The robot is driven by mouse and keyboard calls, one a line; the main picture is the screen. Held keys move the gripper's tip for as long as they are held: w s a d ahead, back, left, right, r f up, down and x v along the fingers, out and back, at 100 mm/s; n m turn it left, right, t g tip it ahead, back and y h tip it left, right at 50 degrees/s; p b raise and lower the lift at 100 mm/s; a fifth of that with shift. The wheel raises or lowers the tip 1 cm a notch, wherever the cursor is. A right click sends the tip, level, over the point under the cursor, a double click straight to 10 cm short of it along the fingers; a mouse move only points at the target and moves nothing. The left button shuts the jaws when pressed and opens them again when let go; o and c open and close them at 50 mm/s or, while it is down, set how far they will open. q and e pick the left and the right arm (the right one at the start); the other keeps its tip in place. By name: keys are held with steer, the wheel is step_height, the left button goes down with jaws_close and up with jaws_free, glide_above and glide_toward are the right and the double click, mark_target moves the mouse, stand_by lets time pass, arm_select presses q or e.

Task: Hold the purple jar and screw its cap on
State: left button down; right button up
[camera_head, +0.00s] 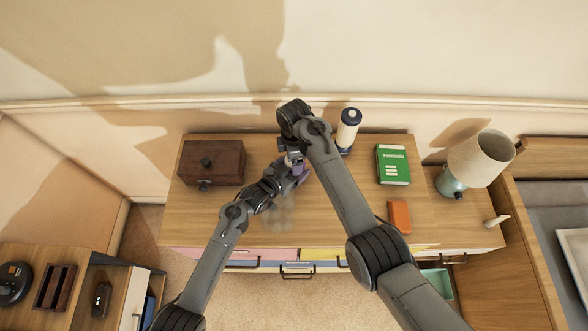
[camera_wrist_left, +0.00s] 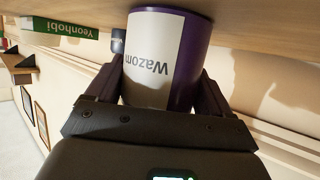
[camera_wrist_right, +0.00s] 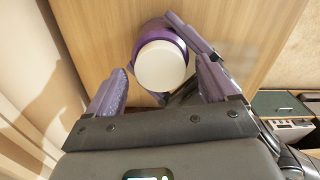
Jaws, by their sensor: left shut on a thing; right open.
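The purple jar (camera_wrist_left: 192,55) with a white "Wazom" label fills the middle of the left wrist view. My left gripper (camera_wrist_left: 160,85) is shut on its sides, one finger on each side. In the right wrist view the jar (camera_wrist_right: 158,31) is seen from above, with the round white cap (camera_wrist_right: 161,66) over its mouth; whether it is threaded cannot be told. My right gripper (camera_wrist_right: 160,84) is open above, its fingers apart on either side of the cap and apparently not touching it. In the head view the grippers meet at the desk's middle, mostly hiding the jar (camera_head: 300,173).
The wooden desk (camera_head: 330,220) carries a dark brown box (camera_head: 211,163) at left. A white-and-dark cylinder (camera_head: 348,130) stands close behind my right arm. A green book (camera_head: 392,165), an orange box (camera_head: 399,216) and a lamp (camera_head: 478,160) are at right. The desk's front left is clear.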

steer(key=shift+r, duration=1.75)
steer(key=shift+c, duration=0.4)
